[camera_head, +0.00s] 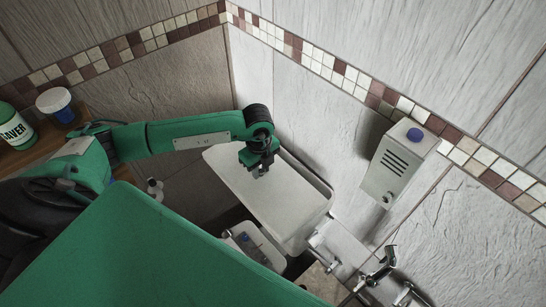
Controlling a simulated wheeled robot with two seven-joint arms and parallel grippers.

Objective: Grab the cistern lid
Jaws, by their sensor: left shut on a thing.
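The cistern lid (285,205) is a pale, flat slab in the middle of the head view, beside the tiled wall. My left gripper (261,172) is over the lid's upper part and is shut on it. The fingertips are small and dark here, so the exact grip point is hard to see. The white cistern (323,187) shows as a rim along the lid's right side, and the lid looks shifted left of it. How far the lid is raised cannot be told. My right gripper is out of view.
A white wall dispenser (400,168) with a blue button hangs to the right. Chrome taps (380,268) are at the lower right. A wooden shelf (40,148) at the left holds a green bottle (14,126) and a white-topped blue jar (56,104).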

